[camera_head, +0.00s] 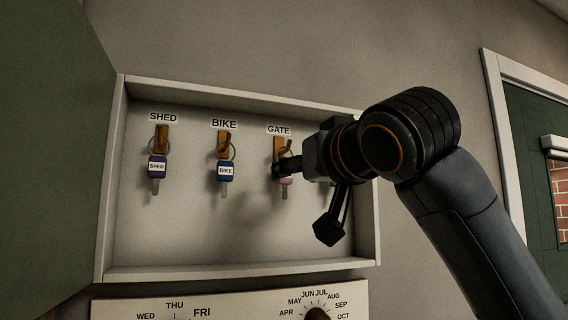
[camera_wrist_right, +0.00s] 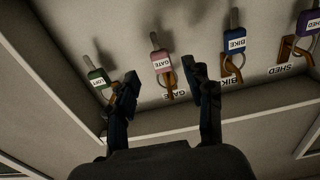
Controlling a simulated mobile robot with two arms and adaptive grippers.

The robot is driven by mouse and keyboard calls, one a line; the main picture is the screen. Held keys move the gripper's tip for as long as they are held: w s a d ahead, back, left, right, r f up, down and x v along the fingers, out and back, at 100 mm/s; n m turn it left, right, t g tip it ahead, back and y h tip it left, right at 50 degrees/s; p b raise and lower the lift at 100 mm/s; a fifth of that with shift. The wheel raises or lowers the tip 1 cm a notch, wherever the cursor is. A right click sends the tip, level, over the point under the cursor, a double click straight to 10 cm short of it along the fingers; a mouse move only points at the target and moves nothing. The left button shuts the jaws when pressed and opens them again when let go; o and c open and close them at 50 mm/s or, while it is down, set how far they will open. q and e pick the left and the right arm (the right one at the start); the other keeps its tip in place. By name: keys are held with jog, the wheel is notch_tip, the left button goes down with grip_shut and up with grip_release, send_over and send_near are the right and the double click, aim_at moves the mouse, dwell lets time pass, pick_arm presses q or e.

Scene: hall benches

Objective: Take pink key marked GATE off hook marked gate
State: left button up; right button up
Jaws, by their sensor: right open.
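The pink key marked GATE (camera_wrist_right: 161,61) hangs by its ring from the orange-brown hook marked gate (camera_wrist_right: 170,92), shown upside down in the right wrist view. In the head view the hook (camera_head: 278,145) shows under its GATE label, and only a bit of the pink key (camera_head: 286,182) shows past a dark finger. My right gripper (camera_head: 303,202) is open in front of the cabinet. In the wrist view its fingers (camera_wrist_right: 165,90) stand apart, one to each side of the gate key and hook, with nothing held. My left gripper is not in view.
The purple SHED key (camera_head: 157,167) and blue BIKE key (camera_head: 226,171) hang to the left in the white cabinet (camera_head: 240,272). A green key marked LOFT (camera_wrist_right: 97,77) hangs close beside one finger. A green cabinet door (camera_head: 50,150) stands open at left. A dial board (camera_head: 240,305) is below.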

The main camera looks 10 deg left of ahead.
aim_at(285, 184)
jog(key=p+x, duration=0.1)
jog(key=x, duration=0.1)
jog(key=p+x, duration=0.1)
jog(key=x, duration=0.1)
jog(key=p+x, duration=0.2)
jog(key=shift+r, duration=0.4)
jog(key=shift+w+a+f, duration=0.15)
jog(key=shift+w+a, duration=0.05)
jog(key=shift+s+d, duration=0.1)
jog(key=shift+s, duration=0.05)
jog(key=shift+c, duration=1)
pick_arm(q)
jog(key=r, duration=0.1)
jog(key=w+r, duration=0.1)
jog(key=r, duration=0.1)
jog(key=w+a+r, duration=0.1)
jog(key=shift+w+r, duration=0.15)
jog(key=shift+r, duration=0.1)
pick_arm(e)
jog(key=c, duration=0.8)
